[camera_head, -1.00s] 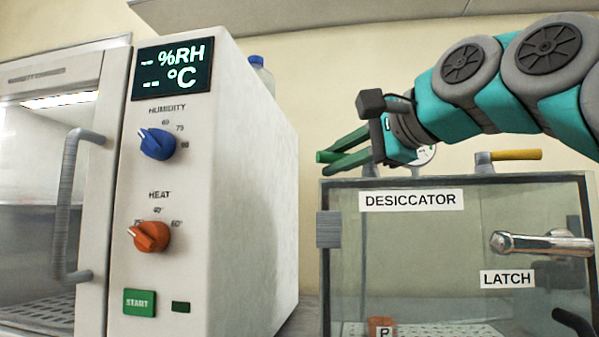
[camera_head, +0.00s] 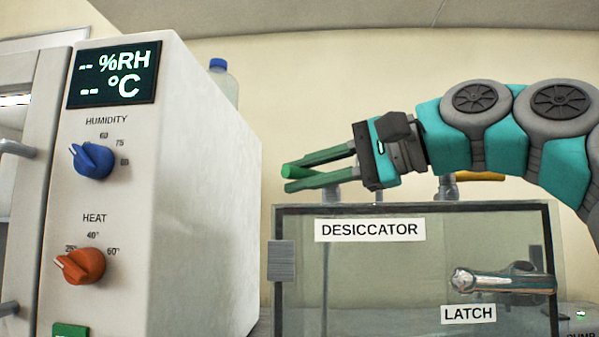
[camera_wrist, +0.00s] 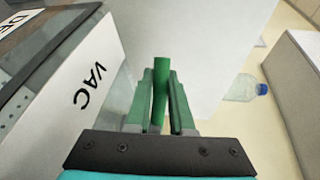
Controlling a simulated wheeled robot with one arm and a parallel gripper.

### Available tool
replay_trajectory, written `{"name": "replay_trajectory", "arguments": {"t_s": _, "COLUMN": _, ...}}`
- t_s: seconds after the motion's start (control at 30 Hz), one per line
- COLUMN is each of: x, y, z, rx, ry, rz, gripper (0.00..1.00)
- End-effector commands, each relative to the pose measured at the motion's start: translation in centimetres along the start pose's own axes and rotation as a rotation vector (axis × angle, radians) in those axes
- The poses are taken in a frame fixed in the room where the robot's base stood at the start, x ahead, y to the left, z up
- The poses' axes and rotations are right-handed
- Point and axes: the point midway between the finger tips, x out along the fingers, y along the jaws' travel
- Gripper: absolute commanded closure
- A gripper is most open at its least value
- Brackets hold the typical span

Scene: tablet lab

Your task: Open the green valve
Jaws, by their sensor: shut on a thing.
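The green valve handle (camera_wrist: 160,88) is a slim green bar seen between my two fingers in the wrist view. Its tip (camera_head: 293,170) also shows in the head view, pointing left above the desiccator's left end. My gripper (camera_head: 290,176) has green fingers and is shut on the handle, with one finger on each side of it. The valve stem (camera_head: 332,192) rises below the fingers from the desiccator top. The valve's pivot is mostly hidden by my gripper.
The desiccator (camera_head: 400,205) with its metal latch handle (camera_head: 500,280) stands below my arm. A yellow handle (camera_head: 482,176) is partly behind my arm. The white humidity and heat cabinet (camera_head: 200,190) stands left, with a bottle (camera_head: 222,82) behind it. A VAC label (camera_wrist: 90,85) shows in the wrist view.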

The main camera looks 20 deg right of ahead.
Motion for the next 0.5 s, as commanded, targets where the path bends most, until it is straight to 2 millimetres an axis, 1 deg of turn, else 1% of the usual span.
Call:
{"name": "replay_trajectory", "arguments": {"t_s": 0.13, "x": 0.08, "y": 0.06, "z": -0.06, "rx": 0.001, "ry": 0.001, "rz": 0.001, "gripper": 1.00}}
{"name": "replay_trajectory", "arguments": {"t_s": 0.17, "x": 0.08, "y": 0.06, "z": -0.06, "rx": 0.001, "ry": 0.001, "rz": 0.001, "gripper": 0.77}}
{"name": "replay_trajectory", "arguments": {"t_s": 0.4, "x": 0.05, "y": 0.03, "z": -0.03, "rx": 0.001, "ry": 0.001, "rz": 0.001, "gripper": 0.50}}
{"name": "replay_trajectory", "arguments": {"t_s": 0.5, "x": 0.04, "y": 0.02, "z": -0.02, "rx": 0.001, "ry": 0.001, "rz": 0.000, "gripper": 0.49}}
